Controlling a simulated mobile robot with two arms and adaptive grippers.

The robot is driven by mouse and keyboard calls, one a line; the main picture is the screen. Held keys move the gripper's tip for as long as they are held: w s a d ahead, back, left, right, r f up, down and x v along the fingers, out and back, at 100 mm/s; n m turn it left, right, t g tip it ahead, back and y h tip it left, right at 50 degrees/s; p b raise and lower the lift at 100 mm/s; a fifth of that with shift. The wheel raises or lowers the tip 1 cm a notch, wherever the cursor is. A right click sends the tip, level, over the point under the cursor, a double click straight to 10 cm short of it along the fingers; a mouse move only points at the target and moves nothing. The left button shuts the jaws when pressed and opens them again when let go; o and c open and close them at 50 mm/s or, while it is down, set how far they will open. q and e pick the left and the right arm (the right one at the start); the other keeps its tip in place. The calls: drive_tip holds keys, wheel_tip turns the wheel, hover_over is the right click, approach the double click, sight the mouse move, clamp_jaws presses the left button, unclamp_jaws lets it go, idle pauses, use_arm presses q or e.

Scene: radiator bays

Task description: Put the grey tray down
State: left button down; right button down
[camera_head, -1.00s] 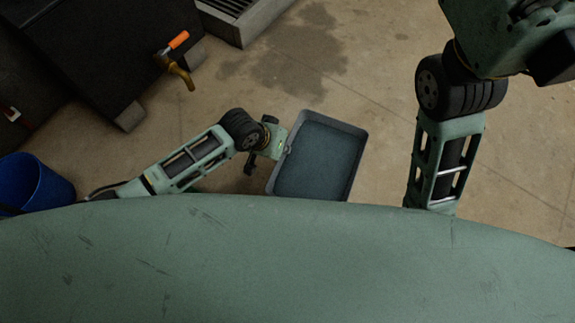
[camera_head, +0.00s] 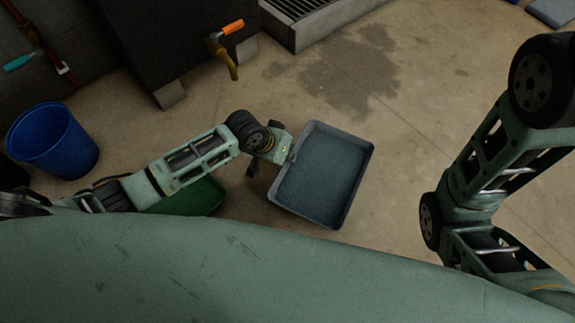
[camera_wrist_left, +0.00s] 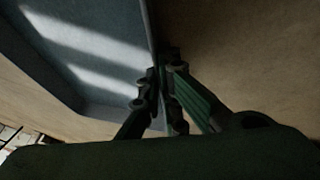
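The grey tray (camera_head: 322,178) is a shallow rectangular tray with raised walls, in the middle of the head view. It looks empty. My left gripper (camera_head: 287,150) is at the tray's left wall. In the left wrist view the gripper's fingers (camera_wrist_left: 163,95) are closed on the wall of the tray (camera_wrist_left: 85,60), one finger on each side. How high the tray is above the floor is hard to tell. My right arm comes in at the right of the head view, and its gripper is outside the picture.
A blue bucket (camera_head: 53,140) stands at the left, and a green container (camera_head: 190,197) shows partly behind my left arm. A dark cabinet with a brass tap with an orange handle (camera_head: 226,50) and a grated drain (camera_head: 310,18) are at the back. The floor right of the tray is clear, with a damp patch behind.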

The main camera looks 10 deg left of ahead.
use_arm(q)
drive_tip(key=shift+w+a+f, duration=0.1)
drive_tip(key=shift+w, duration=0.15)
wheel_tip(320, 180, down, 4)
drive_tip(key=b, duration=0.4)
drive_tip(key=c, duration=2.4)
unclamp_jaws()
drive_tip(key=shift+s+a+f, duration=0.1)
drive_tip(key=shift+c, duration=0.2)
drive_tip(key=o, duration=0.5)
drive_tip(key=shift+c, duration=0.2)
